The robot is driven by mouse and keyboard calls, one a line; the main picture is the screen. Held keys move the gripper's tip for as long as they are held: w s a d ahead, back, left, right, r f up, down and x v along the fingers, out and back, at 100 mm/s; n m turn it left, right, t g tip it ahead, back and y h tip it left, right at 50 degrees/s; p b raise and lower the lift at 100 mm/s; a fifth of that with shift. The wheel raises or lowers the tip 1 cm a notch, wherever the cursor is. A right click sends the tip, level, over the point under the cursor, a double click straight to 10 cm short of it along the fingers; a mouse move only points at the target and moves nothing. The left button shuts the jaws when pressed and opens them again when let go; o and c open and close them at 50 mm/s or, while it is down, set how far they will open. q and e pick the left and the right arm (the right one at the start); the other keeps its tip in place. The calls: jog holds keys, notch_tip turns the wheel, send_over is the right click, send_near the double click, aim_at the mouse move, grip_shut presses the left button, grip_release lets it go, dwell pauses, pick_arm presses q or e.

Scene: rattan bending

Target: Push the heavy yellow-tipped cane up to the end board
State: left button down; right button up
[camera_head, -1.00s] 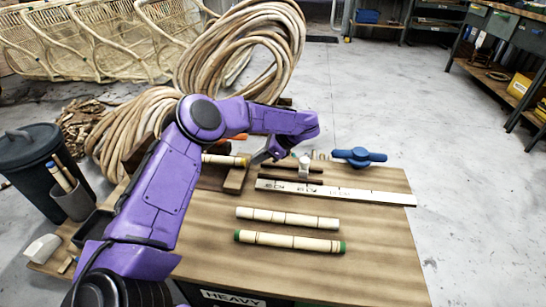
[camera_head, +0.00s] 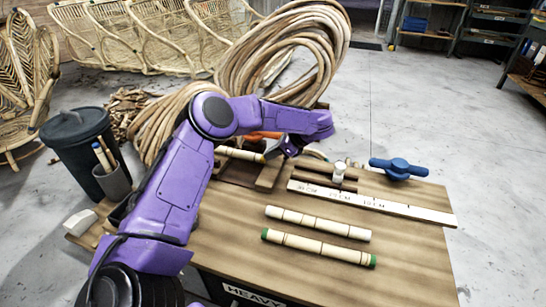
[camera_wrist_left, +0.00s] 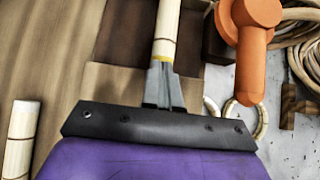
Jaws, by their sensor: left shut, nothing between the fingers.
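The yellow-tipped cane (camera_head: 238,154) lies at the back left of the bench, partly hidden by my left arm. Its yellow tip faces my left gripper (camera_head: 272,155). In the left wrist view the pale cane (camera_wrist_left: 167,28) runs away from me. My left gripper (camera_wrist_left: 161,68) is shut and empty, its fingertips at the cane's yellow end; they look touching or nearly so. I cannot clearly make out the end board; the cane's far end is out of the wrist view and behind my arm in the head view. My right gripper is not in view.
A green-tipped cane (camera_head: 318,247) and a plain cane (camera_head: 318,223) lie on the bench (camera_head: 400,265). A marked ruler (camera_head: 370,202) and a blue clamp-like tool (camera_head: 398,168) are at the right. An orange tool (camera_wrist_left: 248,45) stands close to the right of my left gripper.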

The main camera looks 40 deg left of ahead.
aim_at(258, 155)
pick_arm(q)
jog(key=a, duration=0.1)
jog(key=s+a, duration=0.1)
jog(key=a, duration=0.1)
jog(key=shift+s+f, duration=0.1)
jog(key=shift+s, duration=0.05)
jog(key=shift+d, duration=0.1)
